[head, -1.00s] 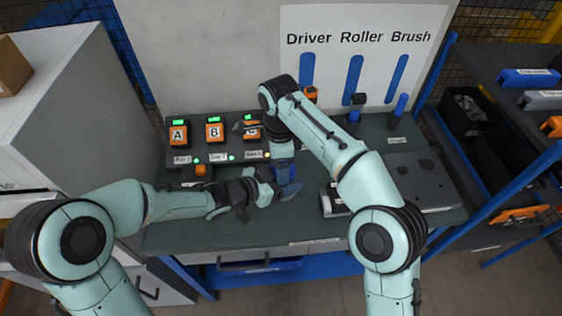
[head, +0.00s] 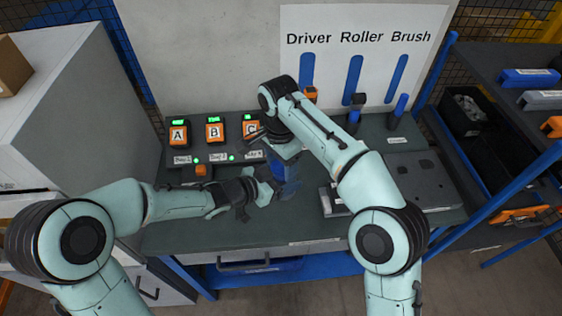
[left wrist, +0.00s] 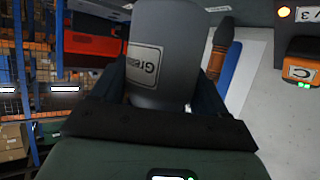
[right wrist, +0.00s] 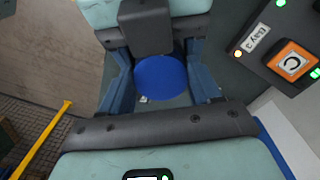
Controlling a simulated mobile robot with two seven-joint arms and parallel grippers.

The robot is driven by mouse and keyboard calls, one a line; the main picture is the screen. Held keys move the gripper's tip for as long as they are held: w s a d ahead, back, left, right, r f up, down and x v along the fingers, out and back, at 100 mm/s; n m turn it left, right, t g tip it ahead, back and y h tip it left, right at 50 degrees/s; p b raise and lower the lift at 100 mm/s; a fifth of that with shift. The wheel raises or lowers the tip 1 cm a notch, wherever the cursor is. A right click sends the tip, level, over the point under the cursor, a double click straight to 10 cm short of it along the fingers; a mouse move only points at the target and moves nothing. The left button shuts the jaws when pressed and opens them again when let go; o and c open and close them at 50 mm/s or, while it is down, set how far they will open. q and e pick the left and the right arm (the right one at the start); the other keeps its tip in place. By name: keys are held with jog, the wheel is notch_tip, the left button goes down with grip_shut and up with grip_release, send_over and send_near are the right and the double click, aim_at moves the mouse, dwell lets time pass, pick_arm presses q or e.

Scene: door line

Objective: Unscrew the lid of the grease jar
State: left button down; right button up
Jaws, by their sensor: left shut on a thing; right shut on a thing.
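The grease jar (left wrist: 165,60) is a grey cylinder with a white label in the left wrist view. My left gripper (head: 268,190) is shut around its body, with one finger on each side. The jar's round blue lid (right wrist: 160,77) faces the right wrist camera. My right gripper (head: 286,182) comes down from above and is shut on the lid, its blue fingers on opposite sides. In the head view the jar and lid are mostly hidden by the grippers. I cannot tell whether the lid is still seated on the jar.
Orange-black units A (head: 178,134), B (head: 214,131) and C (head: 250,128) stand in a dark rack behind the grippers. A grey case (head: 420,180) lies at the bench's right. A board (head: 350,60) labelled Driver, Roller, Brush stands behind. The bench front is clear.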

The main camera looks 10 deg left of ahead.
jog(key=shift+w, duration=0.3)
jog(key=o, duration=1.2)
jog(key=shift+s, duration=0.1)
jog(key=shift+r, duration=0.1)
